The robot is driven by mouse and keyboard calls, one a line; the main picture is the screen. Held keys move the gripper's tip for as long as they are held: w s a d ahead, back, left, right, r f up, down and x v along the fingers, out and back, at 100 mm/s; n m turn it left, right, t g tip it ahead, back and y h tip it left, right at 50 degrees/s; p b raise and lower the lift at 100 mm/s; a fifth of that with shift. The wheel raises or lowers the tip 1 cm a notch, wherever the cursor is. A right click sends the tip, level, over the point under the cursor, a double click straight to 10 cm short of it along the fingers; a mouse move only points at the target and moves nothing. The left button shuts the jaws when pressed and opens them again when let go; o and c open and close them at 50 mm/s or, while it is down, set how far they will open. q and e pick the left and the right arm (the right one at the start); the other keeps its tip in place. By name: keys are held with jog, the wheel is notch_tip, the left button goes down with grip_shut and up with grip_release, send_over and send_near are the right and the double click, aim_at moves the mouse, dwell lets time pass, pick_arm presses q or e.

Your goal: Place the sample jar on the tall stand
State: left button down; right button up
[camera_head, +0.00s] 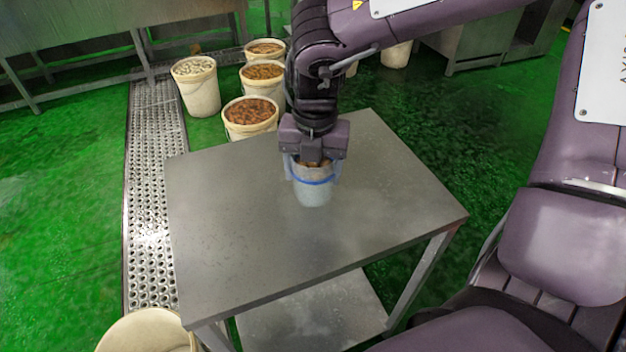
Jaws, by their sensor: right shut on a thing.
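The sample jar (313,195) is a small pale grey-blue container with a blue band and brownish contents at its top. It is upright over the middle of a grey metal table (235,240), which has a lower shelf. My right gripper (313,172) points straight down and is shut on the jar's upper part, hiding some of its rim. I cannot tell whether the jar's base touches the table top. I cannot tell whether this table is the tall stand. My left gripper is not in view.
Several cream buckets with brown or pale contents, one in front (250,118), stand behind the table. Another bucket (150,332) is at the bottom left. A perforated drain strip (150,200) runs along the green floor. The table top around the jar is clear.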

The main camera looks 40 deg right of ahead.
notch_tip(320, 180, down, 3)
jog(key=shift+f, duration=0.2)
jog(key=shift+f, duration=0.1)
jog(key=o, duration=1.3)
